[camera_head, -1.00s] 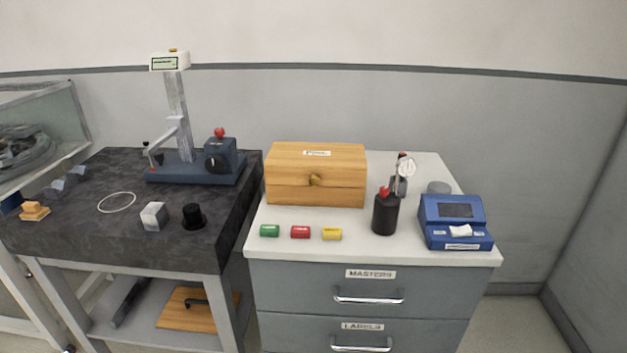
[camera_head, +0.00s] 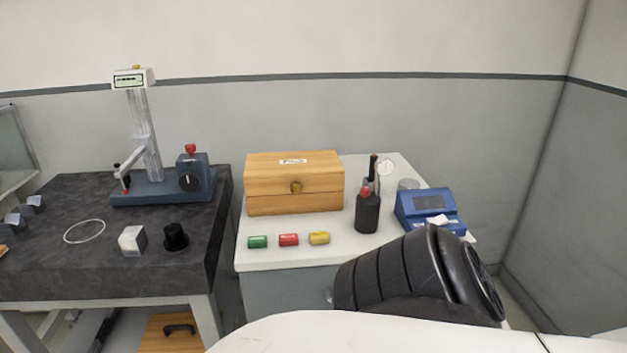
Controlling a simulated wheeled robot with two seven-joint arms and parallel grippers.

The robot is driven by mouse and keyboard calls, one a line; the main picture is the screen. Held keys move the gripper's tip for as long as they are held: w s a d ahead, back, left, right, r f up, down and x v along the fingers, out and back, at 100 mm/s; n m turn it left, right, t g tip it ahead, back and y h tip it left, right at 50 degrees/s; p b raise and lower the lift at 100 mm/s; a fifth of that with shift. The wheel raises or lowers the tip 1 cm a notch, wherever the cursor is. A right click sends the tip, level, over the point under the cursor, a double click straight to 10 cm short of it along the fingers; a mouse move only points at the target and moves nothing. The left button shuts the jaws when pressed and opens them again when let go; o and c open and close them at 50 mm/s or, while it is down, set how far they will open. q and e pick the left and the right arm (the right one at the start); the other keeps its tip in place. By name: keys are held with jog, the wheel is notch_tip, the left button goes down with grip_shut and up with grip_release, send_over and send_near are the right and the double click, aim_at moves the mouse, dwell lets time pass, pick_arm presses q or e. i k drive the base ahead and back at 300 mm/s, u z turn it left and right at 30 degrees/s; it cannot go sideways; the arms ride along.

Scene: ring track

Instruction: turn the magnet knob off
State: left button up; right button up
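A black round knob with a pale mark (camera_head: 189,182) sits on the front of a blue block (camera_head: 196,168) with a red ball on top. The block stands on the blue base (camera_head: 160,194) of a column stand on the dark granite table. I take this to be the magnet knob; its mark is too small to read as on or off. One of my arms, white and black, fills the lower right. Neither gripper shows.
The granite top (camera_head: 60,260) also holds a thin ring (camera_head: 84,231), a pale cube (camera_head: 132,240) and a black cylinder (camera_head: 175,238).

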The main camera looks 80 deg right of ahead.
aim_at(364, 192)
jog(key=i, duration=0.8)
jog(key=z, duration=2.5)
